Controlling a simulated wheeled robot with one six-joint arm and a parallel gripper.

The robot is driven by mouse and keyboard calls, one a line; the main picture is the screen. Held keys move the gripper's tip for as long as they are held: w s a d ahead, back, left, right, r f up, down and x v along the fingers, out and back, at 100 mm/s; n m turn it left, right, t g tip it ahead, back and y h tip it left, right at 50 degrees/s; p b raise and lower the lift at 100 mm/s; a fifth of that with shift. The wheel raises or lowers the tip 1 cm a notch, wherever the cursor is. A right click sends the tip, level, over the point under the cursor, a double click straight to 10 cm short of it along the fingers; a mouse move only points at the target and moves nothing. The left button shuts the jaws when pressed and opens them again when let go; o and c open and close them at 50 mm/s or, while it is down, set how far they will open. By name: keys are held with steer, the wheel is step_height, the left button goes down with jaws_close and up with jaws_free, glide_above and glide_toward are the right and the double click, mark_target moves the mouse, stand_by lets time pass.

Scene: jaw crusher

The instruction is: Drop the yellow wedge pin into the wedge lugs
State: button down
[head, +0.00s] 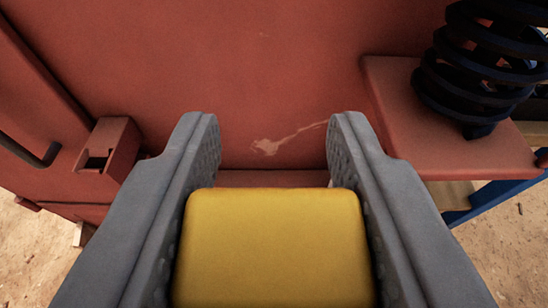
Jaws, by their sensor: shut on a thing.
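My gripper (268,150) is shut on the yellow wedge pin (272,245), a block with rounded edges held between the two grey textured fingers. The lower part of the pin runs out of the bottom of the picture. A red lug with a square opening (112,150) sticks out from the red crusher body at the left, beyond and to the left of my left finger. The pin is apart from this lug. No second lug can be made out clearly.
The red crusher wall (270,80) fills the view ahead, with a pale scratch on it. A black coil spring (480,65) stands on a red ledge (460,150) at the right. A blue beam (500,190) is below it. Sandy ground (30,250) shows at both lower sides.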

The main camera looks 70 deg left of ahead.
steer(key=s+d, duration=0.2)
steer(key=d, duration=0.4)
steer(key=shift+s+d+r, duration=0.3)
steer(key=shift+s+d, duration=0.05)
steer(key=shift+s, duration=0.05)
stand_by(0.3)
